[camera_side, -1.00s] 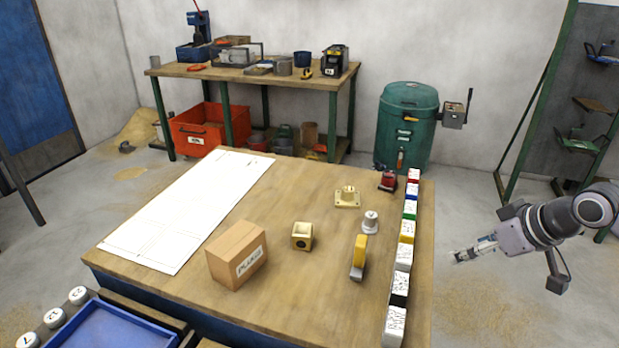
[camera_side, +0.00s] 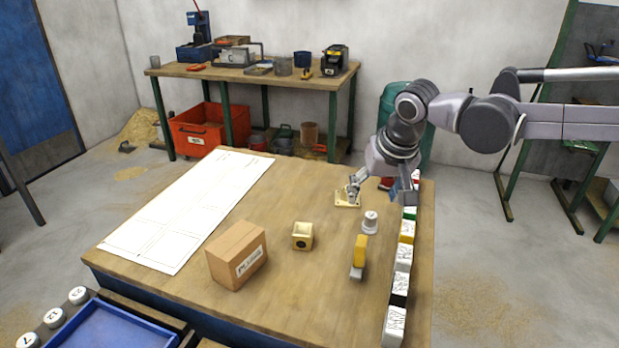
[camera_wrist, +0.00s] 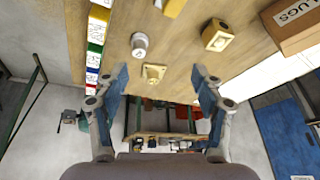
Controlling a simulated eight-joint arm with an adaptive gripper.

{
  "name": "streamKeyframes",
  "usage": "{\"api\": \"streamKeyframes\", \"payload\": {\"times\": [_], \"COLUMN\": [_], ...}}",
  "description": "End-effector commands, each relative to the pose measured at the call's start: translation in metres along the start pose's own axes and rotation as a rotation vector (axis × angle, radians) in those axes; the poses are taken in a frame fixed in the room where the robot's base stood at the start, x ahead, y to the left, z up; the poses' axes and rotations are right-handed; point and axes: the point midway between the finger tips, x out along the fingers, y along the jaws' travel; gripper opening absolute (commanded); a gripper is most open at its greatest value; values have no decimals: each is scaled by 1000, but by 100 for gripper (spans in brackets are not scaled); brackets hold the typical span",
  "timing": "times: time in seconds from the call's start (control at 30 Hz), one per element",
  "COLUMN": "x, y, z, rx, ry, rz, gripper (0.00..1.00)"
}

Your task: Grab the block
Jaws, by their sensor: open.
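A small brass block (camera_side: 302,237) with a dark round hole in its front face sits on the wooden table, right of the carton. It also shows in the wrist view (camera_wrist: 217,36), beyond and right of the fingertips. My gripper (camera_side: 376,188) is open over the far right part of the table. A brass piece with a square flange (camera_side: 346,198) is partly hidden by my left finger there. In the wrist view this flanged piece (camera_wrist: 154,74) lines up between the fingertips of my empty gripper (camera_wrist: 158,76), apart from both.
A white-grey cylinder (camera_side: 370,222) and a yellow-topped object (camera_side: 359,258) stand right of the block. A row of coloured boxes (camera_side: 403,257) lines the right edge. A carton (camera_side: 237,255) and white sheet (camera_side: 190,210) lie left.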

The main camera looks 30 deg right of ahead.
Motion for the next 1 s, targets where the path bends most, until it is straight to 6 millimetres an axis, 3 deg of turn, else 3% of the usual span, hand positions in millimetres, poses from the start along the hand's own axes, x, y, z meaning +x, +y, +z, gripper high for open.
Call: {"api": "streamKeyframes", "payload": {"times": [0.03,0.3,0.5,0.67,1.0], "x": [6,41,61,70,114], "y": [-18,-95,-132,-142,-135], "z": [-5,-14,-9,-6,-6], "rx": [16,137,203,225,227], "ry": [-6,-15,-5,-1,-1], "rz": [13,93,135,146,147], "gripper": [68,68,68,68,68]}}
